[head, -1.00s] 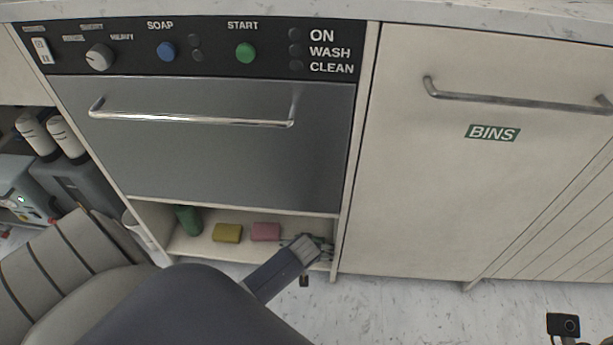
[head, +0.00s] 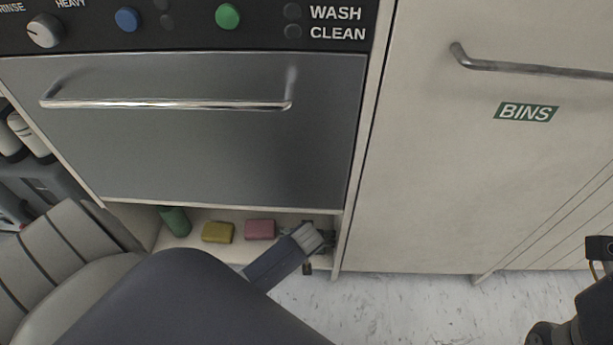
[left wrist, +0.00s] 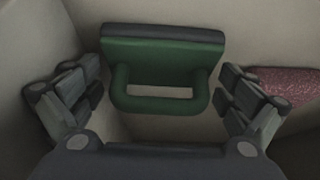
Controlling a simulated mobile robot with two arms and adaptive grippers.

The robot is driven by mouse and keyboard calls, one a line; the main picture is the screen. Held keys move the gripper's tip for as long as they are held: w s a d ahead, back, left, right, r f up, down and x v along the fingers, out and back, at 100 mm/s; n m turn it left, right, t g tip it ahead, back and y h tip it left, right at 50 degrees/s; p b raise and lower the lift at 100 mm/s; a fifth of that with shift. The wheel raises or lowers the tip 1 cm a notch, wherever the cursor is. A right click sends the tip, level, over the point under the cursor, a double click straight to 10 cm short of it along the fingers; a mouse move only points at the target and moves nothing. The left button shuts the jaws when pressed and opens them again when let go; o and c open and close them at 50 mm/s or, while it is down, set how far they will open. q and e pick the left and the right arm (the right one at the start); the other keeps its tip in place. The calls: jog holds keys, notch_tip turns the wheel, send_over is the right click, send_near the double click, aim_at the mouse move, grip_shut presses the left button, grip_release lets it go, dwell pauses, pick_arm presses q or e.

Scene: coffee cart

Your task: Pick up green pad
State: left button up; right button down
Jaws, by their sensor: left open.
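The green pad (left wrist: 160,60) fills the middle of the left wrist view. It has a dark grey top layer and a green loop handle facing my left gripper (left wrist: 163,88). The gripper is open, with one finger on each side of the handle; I see no clear contact. In the head view my left gripper (head: 319,246) reaches to the right end of the low shelf (head: 240,213) under the washer. There it hides most of that corner, and I cannot make out the pad. My right gripper's fingers are not visible.
A pink sponge (head: 260,229), a yellow sponge (head: 217,232) and a green cylindrical thing (head: 175,221) stand left of the gripper on the shelf. A reddish block (left wrist: 288,84) lies right of the pad. Shelf walls are close. The BINS cabinet (head: 450,180) is to the right.

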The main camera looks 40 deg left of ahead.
pick_arm(q)
jog(key=shift+f, duration=0.1)
jog(key=shift+c, duration=0.4)
jog(key=c, duration=0.8)
